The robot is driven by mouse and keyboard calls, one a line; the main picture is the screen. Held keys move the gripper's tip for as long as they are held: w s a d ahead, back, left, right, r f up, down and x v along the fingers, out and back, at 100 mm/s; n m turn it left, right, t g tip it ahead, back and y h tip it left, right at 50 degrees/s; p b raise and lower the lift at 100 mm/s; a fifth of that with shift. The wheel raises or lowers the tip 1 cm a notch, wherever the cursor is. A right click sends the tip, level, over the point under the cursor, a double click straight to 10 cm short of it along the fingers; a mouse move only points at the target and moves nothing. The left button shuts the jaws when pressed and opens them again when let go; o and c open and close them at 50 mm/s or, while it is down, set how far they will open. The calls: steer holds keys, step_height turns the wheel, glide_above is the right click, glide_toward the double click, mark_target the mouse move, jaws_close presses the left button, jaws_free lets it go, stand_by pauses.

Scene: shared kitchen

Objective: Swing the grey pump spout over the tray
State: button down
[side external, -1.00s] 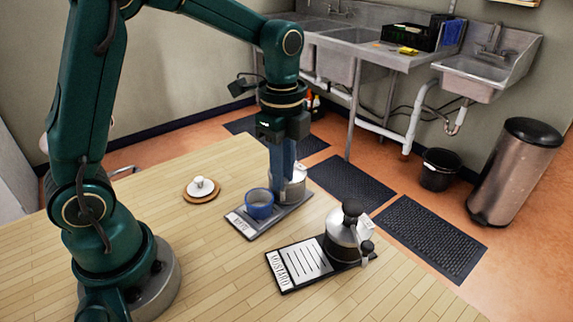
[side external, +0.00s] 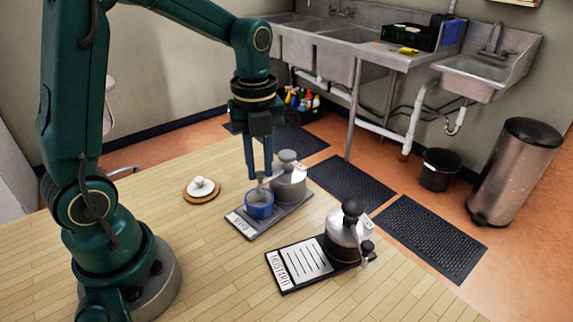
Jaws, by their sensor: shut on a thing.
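The grey pump (side external: 289,187) is a silvery pot with a grey knob. It stands on the back part of a grey labelled tray (side external: 277,219). A blue cup (side external: 259,210) stands on the same tray, left of the pot. The grey spout (side external: 265,181) reaches left from the pump's top, towards the cup's back rim. My gripper (side external: 259,177) points down beside the pump with its blue fingers shut on the spout. The fingers partly hide the spout and its tip.
A second pump (side external: 342,235) with a black knob stands on a black tray labelled MUSTARD (side external: 287,282), to the front right. A small white lidded dish (side external: 201,187) sits on a round wooden board (side external: 201,196) at left. The table between them is clear.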

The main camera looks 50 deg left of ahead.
mark_target(260, 172)
steer(key=shift+a, duration=0.1)
stand_by(0.3)
steer(key=c, duration=0.7)
jaws_free()
steer(key=shift+c, duration=0.2)
steer(key=shift+r, duration=0.1)
steer(key=shift+r, duration=2.5)
